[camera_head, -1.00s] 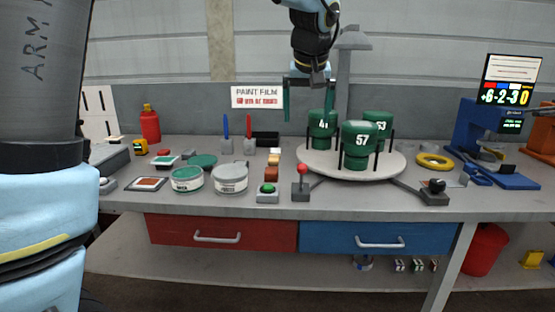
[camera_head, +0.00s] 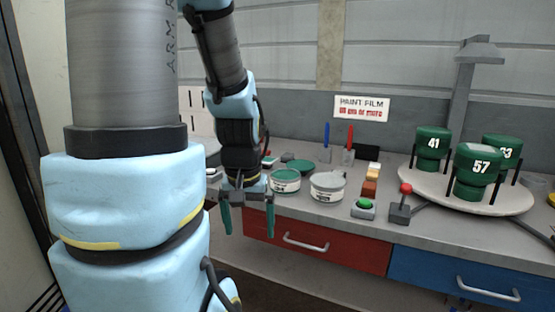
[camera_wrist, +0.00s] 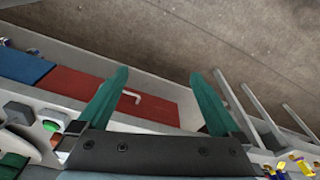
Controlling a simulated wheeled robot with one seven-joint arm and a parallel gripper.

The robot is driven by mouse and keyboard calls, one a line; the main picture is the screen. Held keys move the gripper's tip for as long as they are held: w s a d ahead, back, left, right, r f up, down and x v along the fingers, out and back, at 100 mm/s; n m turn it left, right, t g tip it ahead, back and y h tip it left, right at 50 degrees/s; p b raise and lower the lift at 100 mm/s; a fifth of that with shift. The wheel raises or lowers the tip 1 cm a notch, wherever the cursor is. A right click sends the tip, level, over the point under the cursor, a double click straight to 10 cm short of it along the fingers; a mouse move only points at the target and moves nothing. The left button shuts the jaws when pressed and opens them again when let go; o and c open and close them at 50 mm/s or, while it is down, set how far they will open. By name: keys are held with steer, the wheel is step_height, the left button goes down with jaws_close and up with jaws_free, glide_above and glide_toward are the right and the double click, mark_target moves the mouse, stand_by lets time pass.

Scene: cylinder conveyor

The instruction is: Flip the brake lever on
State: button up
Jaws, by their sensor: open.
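A small lever with a red ball knob (camera_head: 405,189) stands up from a dark grey box (camera_head: 400,212) near the bench's front edge, left of the round turntable (camera_head: 410,181). Which lever is the brake lever is not marked. My gripper (camera_head: 248,215) is open and empty, pointing down in front of the bench's left part, well left of the red-knobbed lever. In the wrist view its two teal fingers (camera_wrist: 158,78) are spread apart with nothing between them.
Green cylinders marked 41 (camera_head: 433,143) and 57 (camera_head: 477,166), plus another behind, stand on the turntable among black posts. A green button (camera_head: 364,204) and paint tins (camera_head: 327,186) lie between my gripper and the lever. Red (camera_head: 340,250) and blue (camera_head: 440,275) drawers are below.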

steer(key=shift+s+a+f, duration=0.2)
steer(key=shift+s+a, duration=0.15)
steer(key=shift+s, duration=0.05)
steer(key=shift+c, duration=0.4)
